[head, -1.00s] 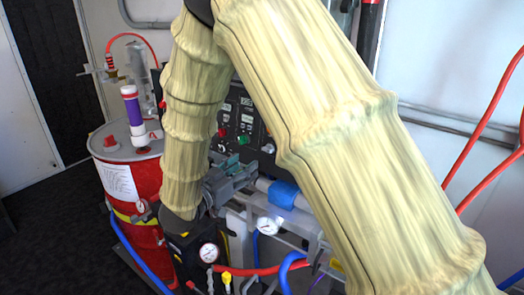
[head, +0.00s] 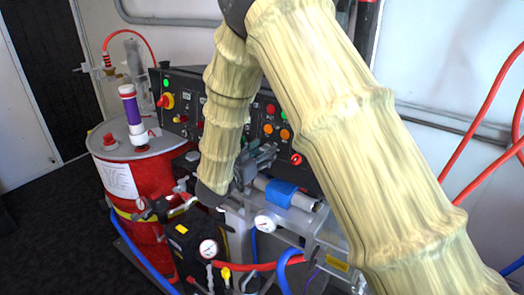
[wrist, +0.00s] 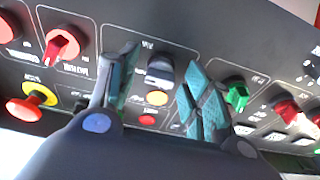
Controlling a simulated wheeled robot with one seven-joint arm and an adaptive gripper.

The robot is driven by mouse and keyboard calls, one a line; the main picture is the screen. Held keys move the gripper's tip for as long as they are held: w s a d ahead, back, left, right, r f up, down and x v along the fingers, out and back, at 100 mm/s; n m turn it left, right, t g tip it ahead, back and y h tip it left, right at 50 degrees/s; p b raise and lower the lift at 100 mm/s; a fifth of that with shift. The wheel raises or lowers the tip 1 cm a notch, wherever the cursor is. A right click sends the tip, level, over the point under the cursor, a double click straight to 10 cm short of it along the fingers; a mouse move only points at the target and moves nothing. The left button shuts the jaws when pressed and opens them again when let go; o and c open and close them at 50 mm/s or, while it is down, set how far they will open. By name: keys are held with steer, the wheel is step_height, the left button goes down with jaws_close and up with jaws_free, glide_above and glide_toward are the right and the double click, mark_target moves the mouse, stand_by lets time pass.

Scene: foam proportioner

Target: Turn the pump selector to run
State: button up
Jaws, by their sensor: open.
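The control panel (head: 185,85) carries several knobs and buttons, and my arm hides part of it in the head view. In the wrist view my gripper (wrist: 160,88) is open, its two teal-padded fingers pointing at the panel. A dark knob with a grey face (wrist: 160,73) shows between the fingers, and no contact is visible. A green knob (wrist: 237,95) is just right of the right finger, and a red knob (wrist: 62,44) is left of the left finger. The labels are too blurred to tell which is the pump selector. My gripper also shows in the head view (head: 262,158), partly hidden.
A red-and-yellow button (wrist: 32,101) and another red knob (wrist: 288,110) flank the gripper. Small yellow (wrist: 156,98) and red lamps or buttons sit below the dark knob. A red drum (head: 150,190), pipework with a blue-wrapped section (head: 280,192), gauges and hoses stand nearby.

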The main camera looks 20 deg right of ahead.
steer(key=c, duration=1)
steer(key=shift+c, duration=0.2)
steer(key=shift+f+m+b, duration=0.15)
steer(key=shift+m+b, duration=0.15)
steer(key=shift+b, duration=0.15)
steer(key=shift+f+m+b, duration=0.1)
steer(key=shift+m+b, duration=0.5)
steer(key=shift+b, duration=0.15)
steer(key=m+g+b, duration=0.1)
steer(key=m+b, duration=0.3)
steer(key=m+g+b, duration=0.1)
steer(key=m+b, duration=0.3)
steer(key=shift+w+h, duration=0.1)
steer(key=shift+h, duration=0.3)
steer(key=shift+r+m, duration=0.2)
steer(key=shift+m, duration=0.2)
